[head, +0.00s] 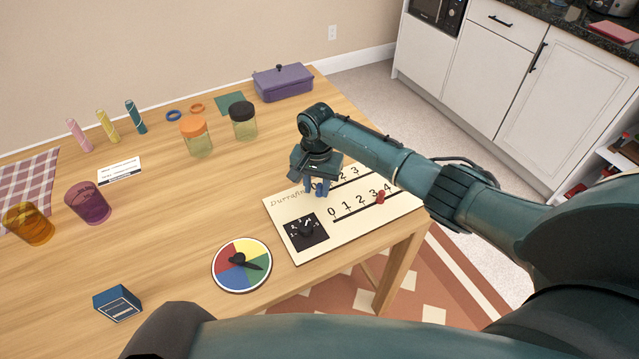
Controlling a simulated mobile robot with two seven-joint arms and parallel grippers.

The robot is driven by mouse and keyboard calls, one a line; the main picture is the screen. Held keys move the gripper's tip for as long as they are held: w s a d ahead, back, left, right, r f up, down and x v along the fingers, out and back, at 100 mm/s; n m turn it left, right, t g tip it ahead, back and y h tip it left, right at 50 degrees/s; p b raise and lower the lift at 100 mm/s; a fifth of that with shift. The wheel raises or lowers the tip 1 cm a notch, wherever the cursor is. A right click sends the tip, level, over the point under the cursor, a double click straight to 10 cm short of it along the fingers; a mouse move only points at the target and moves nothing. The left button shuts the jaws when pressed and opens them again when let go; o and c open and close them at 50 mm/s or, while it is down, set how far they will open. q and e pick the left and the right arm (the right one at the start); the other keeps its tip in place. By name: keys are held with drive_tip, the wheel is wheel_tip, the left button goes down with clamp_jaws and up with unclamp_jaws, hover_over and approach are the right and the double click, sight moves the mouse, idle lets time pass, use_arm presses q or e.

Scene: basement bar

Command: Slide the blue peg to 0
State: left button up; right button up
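The cream slider board (350,232) lies on the right part of the wooden table. Its lower track has numbers from 0 up and a red peg (380,196) between 3 and 4. Its upper track is partly covered by my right gripper (317,188), which points down at that track's left part. Only the 2 and 3 of the upper track show clearly. I cannot make out the blue peg; the gripper hides that spot. The fingers are dark blue-teal, and whether they are closed on a peg is unclear. My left gripper is not in view.
Two jars, an orange-lidded one (197,137) and a black-lidded one (243,121), stand behind. A purple box (283,84) is at the back. The table's front-right edge is close.

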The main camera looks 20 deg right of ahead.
sight(318, 186)
drive_tip(key=shift+o, duration=0.8)
drive_tip(key=shift+d, duration=0.15)
drive_tip(key=shift+r, duration=0.3)
wheel_tip(318, 186, up, 13)
drive_tip(key=shift+f+p, duration=0.2)
drive_tip(key=shift+p, duration=0.15)
